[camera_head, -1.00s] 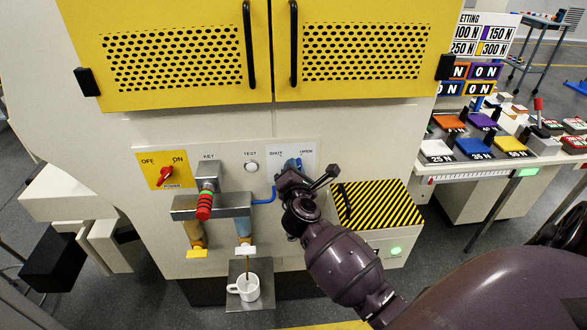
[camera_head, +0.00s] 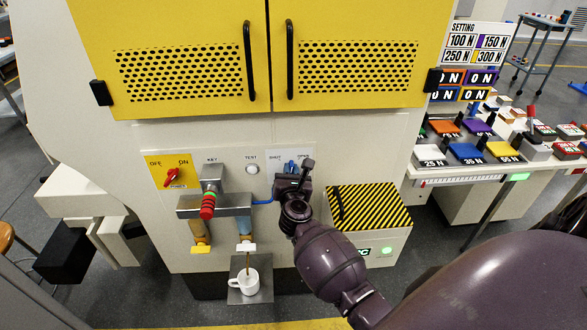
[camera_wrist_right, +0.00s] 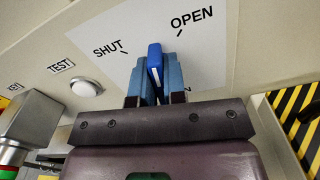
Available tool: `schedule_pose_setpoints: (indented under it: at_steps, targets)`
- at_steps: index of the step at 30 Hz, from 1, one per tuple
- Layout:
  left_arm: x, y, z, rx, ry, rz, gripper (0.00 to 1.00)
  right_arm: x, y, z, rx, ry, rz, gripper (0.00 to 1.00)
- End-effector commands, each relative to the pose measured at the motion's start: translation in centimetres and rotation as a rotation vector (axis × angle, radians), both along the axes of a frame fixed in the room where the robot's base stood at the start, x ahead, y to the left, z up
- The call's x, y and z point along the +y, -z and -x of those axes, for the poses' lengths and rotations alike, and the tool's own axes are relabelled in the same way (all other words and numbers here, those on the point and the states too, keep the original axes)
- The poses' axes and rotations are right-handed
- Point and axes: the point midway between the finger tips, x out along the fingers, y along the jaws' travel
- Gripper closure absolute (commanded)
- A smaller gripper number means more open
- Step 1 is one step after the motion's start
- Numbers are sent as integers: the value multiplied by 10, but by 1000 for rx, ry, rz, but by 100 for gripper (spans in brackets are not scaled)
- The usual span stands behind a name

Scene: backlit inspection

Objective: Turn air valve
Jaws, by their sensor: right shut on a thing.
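The air valve's blue handle (camera_wrist_right: 155,62) stands on a white plate (camera_wrist_right: 205,65) marked SHUT and OPEN. It points up between the two marks in the right wrist view, at neither one. My right gripper (camera_wrist_right: 154,82) is shut on the handle, with a blue-grey finger on each side. In the head view the handle (camera_head: 291,166) shows only as a small blue piece above my right gripper (camera_head: 290,174), which hides its lower part. My left gripper is not in view.
A white cup (camera_head: 248,282) stands below. A striped box (camera_head: 370,207) juts out at the right.

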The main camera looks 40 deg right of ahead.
Motion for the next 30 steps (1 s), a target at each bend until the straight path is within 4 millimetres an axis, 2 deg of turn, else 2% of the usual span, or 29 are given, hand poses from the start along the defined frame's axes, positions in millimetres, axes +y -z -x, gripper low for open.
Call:
schedule_pose_setpoints:
  at_steps: [4,13,30]
  targets:
    - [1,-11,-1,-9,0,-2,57,1,-4,0,71,-1,116,100]
    - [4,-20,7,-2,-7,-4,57,2,-2,-1,222,-1,360,100]
    - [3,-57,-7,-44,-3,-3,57,4,0,-2,457,-1,743,100]
